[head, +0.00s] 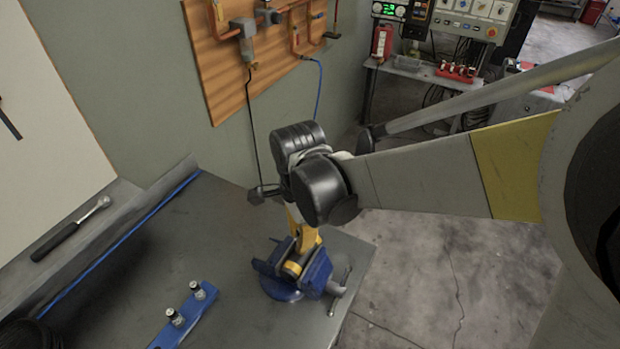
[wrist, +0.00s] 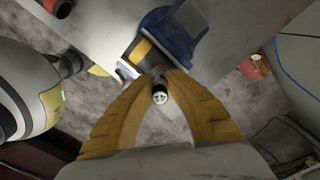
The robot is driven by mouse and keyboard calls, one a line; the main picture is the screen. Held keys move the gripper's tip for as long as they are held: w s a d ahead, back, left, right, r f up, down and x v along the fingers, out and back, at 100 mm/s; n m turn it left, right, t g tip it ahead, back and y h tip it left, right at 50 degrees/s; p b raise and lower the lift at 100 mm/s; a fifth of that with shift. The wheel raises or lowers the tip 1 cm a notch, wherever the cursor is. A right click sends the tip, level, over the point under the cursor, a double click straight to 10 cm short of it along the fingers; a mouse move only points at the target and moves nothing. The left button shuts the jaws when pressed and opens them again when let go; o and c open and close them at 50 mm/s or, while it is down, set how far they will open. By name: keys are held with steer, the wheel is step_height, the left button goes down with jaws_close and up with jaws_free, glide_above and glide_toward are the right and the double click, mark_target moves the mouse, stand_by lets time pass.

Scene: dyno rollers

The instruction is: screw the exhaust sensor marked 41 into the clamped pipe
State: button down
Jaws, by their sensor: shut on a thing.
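My gripper (head: 303,238) points down just above the blue vise (head: 280,284) at the bench's corner. In the wrist view my yellow fingers (wrist: 158,76) are closed on a small sensor (wrist: 160,98). Its pale round end faces the camera and bears dark marks too small to read. The blue vise also shows in the wrist view (wrist: 154,26), just beyond my fingertips. A yellowish part (head: 292,268), seemingly the clamped pipe, sits between the jaws. The sensor's far end is hidden by my fingers, so I cannot tell whether it touches the pipe.
A blue rack (head: 205,302) holding two upright sensors (head: 174,316) lies at the bench's front. A ratchet (head: 72,228) lies at the left. A wooden board (head: 230,60) with pipes and cables hangs behind. The bench between rack and vise is clear.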

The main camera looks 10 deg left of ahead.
steer(key=c, duration=1.4)
jaws_free()
steer(key=shift+r, duration=0.15)
step_height(320, 180, up, 12)
steer(key=shift+f, duration=0.1)
steer(key=shift+o, duration=0.6)
steer(key=shift+p, duration=0.55)
